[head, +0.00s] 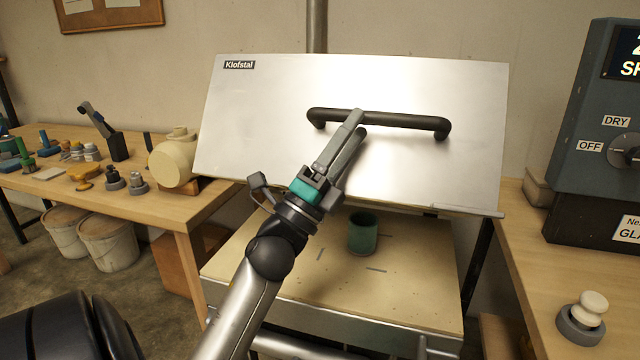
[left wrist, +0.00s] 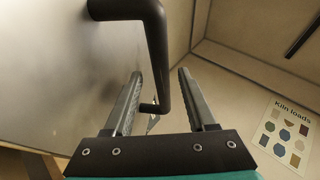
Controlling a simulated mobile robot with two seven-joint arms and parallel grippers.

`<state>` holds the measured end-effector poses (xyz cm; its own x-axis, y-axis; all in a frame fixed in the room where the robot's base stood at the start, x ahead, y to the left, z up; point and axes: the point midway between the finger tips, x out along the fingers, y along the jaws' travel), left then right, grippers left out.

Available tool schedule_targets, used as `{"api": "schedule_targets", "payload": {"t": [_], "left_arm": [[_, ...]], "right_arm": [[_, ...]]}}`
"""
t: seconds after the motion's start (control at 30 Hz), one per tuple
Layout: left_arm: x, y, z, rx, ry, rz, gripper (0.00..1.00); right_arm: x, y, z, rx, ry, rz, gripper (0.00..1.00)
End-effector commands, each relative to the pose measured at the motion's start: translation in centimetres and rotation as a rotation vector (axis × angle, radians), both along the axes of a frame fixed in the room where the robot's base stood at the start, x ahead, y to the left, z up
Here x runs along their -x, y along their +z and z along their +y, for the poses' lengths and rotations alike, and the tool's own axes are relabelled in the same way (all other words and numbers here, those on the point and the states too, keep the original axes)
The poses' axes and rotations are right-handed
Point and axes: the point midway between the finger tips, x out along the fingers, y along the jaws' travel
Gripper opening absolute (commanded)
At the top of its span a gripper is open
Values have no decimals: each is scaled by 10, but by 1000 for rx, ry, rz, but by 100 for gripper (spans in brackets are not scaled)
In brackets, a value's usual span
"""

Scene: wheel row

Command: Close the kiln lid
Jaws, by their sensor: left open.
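The kiln lid (head: 260,115) is a large silver panel, raised and tilted up above the kiln's pale top (head: 300,285). A black bar handle (head: 400,120) runs across its face, and it also shows in the left wrist view (left wrist: 157,45). My left gripper (head: 358,122) is at the left-middle part of the handle. In the left wrist view its two fingers (left wrist: 157,85) are apart, with the handle bar showing between them; I cannot tell whether they touch it. A green cup (head: 362,234) stands on the kiln top beneath the lid. My right gripper is not seen.
A wooden bench (head: 150,205) at the left holds tools, small pots and a cream jar (head: 174,158). White buckets (head: 108,243) stand below it. At the right, a control box (head: 590,140) and a grey-and-white knobbed item (head: 582,318) sit on another bench.

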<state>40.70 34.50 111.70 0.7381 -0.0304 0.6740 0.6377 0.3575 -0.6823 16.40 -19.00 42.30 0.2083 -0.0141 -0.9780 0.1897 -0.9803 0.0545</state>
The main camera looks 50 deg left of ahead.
Motion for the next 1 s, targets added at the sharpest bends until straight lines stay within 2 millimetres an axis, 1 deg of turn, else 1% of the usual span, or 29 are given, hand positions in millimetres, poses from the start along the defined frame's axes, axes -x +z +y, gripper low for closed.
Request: {"api": "schedule_targets", "payload": {"t": [0.03,0.2,0.3,0.4,0.57,0.8,0.83,1.0], "left_arm": [[9,-11,1,5,2,5,57],[37,-36,2,6,2,4,57],[50,-47,3,3,3,3,57],[59,-55,3,2,1,2,57],[66,-60,3,1,-1,0,57],[66,-60,3,1,-1,0,57],[66,-60,3,1,-1,0,56],[66,-60,3,1,-1,0,37]], "right_arm": [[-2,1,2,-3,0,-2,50],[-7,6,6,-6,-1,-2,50],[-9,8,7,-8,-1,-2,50],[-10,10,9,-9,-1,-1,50],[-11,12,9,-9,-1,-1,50],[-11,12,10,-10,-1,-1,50],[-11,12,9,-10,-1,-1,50],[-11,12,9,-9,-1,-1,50]]}}
